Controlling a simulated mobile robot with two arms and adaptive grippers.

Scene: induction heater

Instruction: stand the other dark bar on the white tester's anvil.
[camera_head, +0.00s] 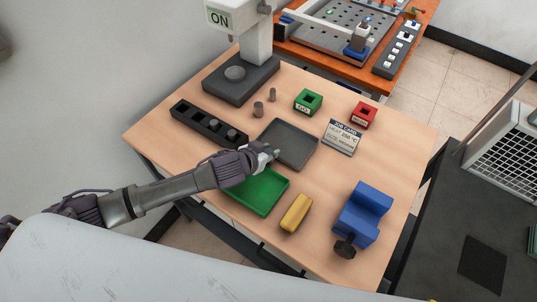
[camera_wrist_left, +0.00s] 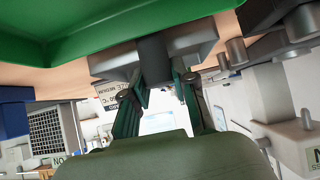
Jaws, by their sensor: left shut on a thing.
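The white tester (camera_head: 240,22) stands at the table's back left, with a round anvil (camera_head: 235,73) on its dark base. My left gripper (camera_head: 271,153) is over the near-left edge of the grey tray (camera_head: 290,144), beside the green tray (camera_head: 262,194). In the left wrist view its fingers (camera_wrist_left: 158,88) are shut on a dark bar (camera_wrist_left: 153,58), with the grey tray behind it. In the head view the held bar is mostly hidden by the gripper. My right gripper is out of view.
A black rack (camera_head: 190,116) with round pieces lies at the left. A green block (camera_head: 308,101), a red block (camera_head: 364,114) and a job card (camera_head: 342,137) are to the right. A yellow block (camera_head: 297,213) and a blue vise (camera_head: 363,214) are in front.

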